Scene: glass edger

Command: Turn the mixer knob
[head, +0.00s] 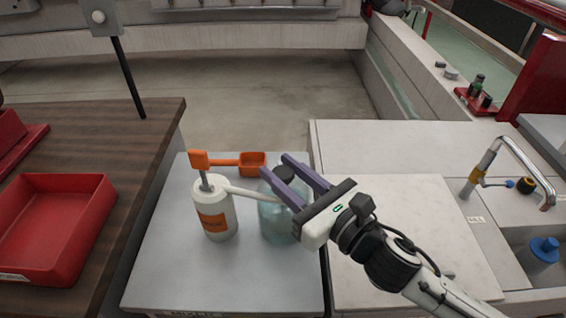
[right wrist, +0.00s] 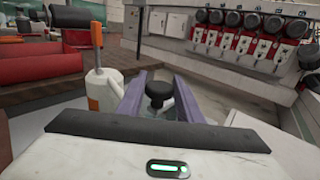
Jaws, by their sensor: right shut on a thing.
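My right gripper (head: 275,166) reaches in from the right with its two purple fingers either side of the top of a translucent blue-green bottle (head: 276,222). The bottle has a round black knob-like cap (head: 285,174). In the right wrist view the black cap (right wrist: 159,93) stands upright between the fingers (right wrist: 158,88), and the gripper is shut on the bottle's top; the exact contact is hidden. At the far right, a chrome tap (head: 515,150) has a black knob with an orange rim (head: 526,185) beside it, apart from the gripper. My left gripper is not in view.
A white pump bottle (head: 214,208) with an orange label stands close left of the blue-green bottle on the grey table (head: 165,270). A red tray (head: 55,225) sits on the left bench. The white worktop (head: 400,145) is mostly clear.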

